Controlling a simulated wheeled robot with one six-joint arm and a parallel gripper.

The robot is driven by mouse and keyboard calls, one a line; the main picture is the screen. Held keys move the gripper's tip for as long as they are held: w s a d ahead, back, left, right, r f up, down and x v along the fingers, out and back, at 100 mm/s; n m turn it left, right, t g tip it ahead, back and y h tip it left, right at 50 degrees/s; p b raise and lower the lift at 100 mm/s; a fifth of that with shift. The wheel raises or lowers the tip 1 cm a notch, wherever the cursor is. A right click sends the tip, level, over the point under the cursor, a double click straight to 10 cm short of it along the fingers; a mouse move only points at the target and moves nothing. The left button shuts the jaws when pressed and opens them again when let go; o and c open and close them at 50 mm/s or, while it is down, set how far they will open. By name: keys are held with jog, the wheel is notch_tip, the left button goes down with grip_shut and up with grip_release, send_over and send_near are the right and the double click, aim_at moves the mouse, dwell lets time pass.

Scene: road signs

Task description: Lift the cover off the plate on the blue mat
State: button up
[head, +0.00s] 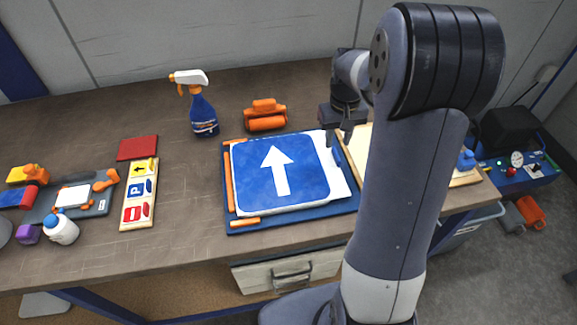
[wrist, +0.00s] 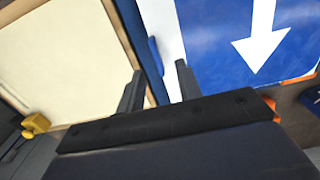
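A blue square plate (head: 265,190) with a white arrow lies on the blue mat (head: 240,225). It also shows in the wrist view (wrist: 215,40). A white sheet (head: 336,183) shows past the plate's right edge; whether this is the cover, I cannot tell. A narrow blue tab (head: 338,156) stands along the sheet's right side. In the wrist view the tab (wrist: 155,55) appears between my fingertips, ahead of them. My gripper (wrist: 159,68) is open and empty, its fingers apart. In the head view it is near the mat's upper right corner, partly hidden by my arm.
A cream board (wrist: 70,50) lies right of the mat in the head view, partly behind my arm. A spray bottle (head: 204,115) and an orange tool (head: 265,115) stand behind the mat. A sign strip (head: 139,193) and a cluttered grey tray (head: 95,205) are at left.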

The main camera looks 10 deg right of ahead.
aim_at(337, 155)
jog(key=shift+d+f+p, duration=0.15)
jog(key=shift+f+p, duration=0.15)
jog(key=shift+f, duration=1.1)
jog(key=shift+d+f+p, duration=0.1)
jog(key=shift+f+p, duration=0.2)
jog(key=shift+f, duration=1.05)
jog(key=shift+c, duration=0.4)
grip_shut()
